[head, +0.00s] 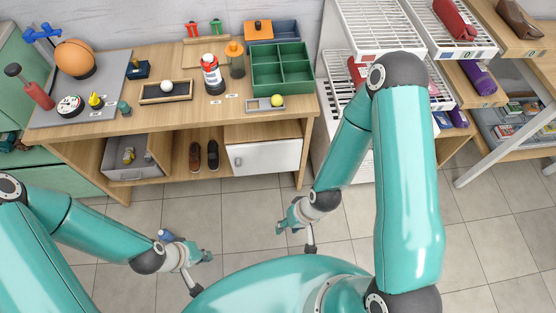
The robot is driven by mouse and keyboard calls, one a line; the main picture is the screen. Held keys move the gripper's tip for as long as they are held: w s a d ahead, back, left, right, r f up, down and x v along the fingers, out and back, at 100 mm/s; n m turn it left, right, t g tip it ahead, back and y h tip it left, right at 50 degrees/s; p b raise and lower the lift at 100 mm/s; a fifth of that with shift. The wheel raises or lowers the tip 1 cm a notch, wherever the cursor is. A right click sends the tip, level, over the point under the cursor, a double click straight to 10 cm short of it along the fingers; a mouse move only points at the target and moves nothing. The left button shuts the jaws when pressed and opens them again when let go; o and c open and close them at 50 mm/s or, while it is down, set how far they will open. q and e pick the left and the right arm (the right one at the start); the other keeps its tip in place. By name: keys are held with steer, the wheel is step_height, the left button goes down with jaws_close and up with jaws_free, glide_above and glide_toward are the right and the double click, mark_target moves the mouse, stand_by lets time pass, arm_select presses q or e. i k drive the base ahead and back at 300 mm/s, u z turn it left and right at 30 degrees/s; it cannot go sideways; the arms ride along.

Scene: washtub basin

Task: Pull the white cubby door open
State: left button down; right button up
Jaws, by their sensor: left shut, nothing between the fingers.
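The white cubby door (268,158) is a flat panel low on the right side of the wooden bench. It covers its cubby opening and looks closed.
The wooden bench (180,118) carries a basketball (75,58), a green divided box (282,70) and bottles. A grey drawer (130,160) stands out at the left, with shoes (204,155) beside the door. White wire shelves (375,25) stand right. The tiled floor in front is clear.

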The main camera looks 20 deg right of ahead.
mark_target(266, 158)
steer(key=z, duration=0.05)
steer(key=i, duration=0.3)
steer(key=z, duration=0.65)
steer(key=k, duration=0.85)
steer(key=u, duration=0.85)
steer(key=i, duration=0.5)
steer(key=z, duration=0.05)
